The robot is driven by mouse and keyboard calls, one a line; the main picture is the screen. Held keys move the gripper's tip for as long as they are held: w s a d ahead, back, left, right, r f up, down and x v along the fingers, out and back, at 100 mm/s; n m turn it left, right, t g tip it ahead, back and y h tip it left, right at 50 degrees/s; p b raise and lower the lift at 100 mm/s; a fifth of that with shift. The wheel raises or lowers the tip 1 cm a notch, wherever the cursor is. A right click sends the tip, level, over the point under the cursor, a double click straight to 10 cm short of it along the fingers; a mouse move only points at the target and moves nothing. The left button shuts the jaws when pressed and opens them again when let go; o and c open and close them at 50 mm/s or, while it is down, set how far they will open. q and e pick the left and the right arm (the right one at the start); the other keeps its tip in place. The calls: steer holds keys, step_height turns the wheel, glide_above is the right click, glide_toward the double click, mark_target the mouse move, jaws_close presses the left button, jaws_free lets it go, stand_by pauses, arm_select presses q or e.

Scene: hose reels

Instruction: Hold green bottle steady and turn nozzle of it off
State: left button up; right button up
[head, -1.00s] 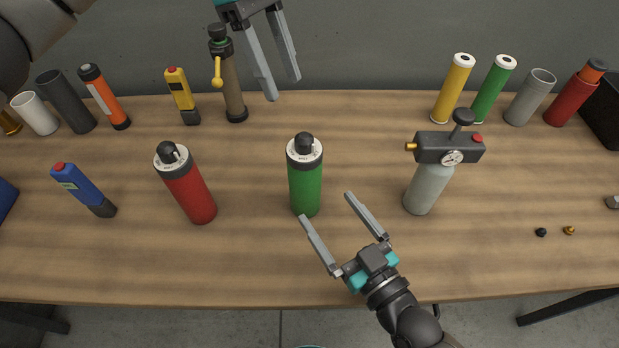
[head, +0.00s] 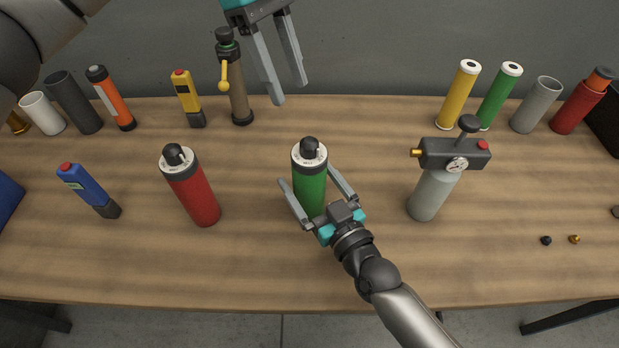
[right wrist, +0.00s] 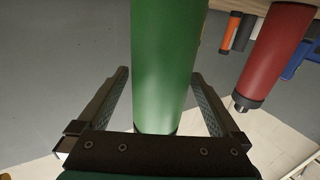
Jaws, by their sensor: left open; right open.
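The green bottle (head: 311,186) stands upright on the table near the middle. On its top are a white dial ring and a black nozzle (head: 310,146); I cannot read the nozzle's setting. My right gripper (head: 308,176) is open, its fingers on either side of the bottle's body. In the right wrist view the green body (right wrist: 165,65) stands between the two spread fingers, with a gap on each side. My left gripper (head: 288,93) is open and empty, above and behind the bottle, pointing down.
A red bottle (head: 192,190) of the same kind stands to the left. A grey canister with a gauge (head: 430,192) stands to the right. Several tubes and tools line the back edge. The wooden table (head: 150,265) is clear in front.

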mark_target(309, 141)
steer(key=c, duration=1.5)
arm_select(q)
steer(key=shift+o, duration=0.2)
arm_select(e)
steer(key=shift+c, duration=0.4)
arm_select(q)
steer(key=shift+o, duration=1.3)
steer(key=s+d+r+m+t+y, duration=0.1)
steer(key=d+m+y, duration=0.1)
steer(key=m, duration=1.5)
steer(key=s+d+r+m+t+y, duration=0.1)
steer(key=s+r+m, duration=0.1)
steer(key=m, duration=1.4)
steer(key=f, duration=1.2)
steer(key=shift+w+d+f, duration=0.15)
steer(key=shift+w+f, duration=0.05)
steer(key=shift+w, duration=0.1)
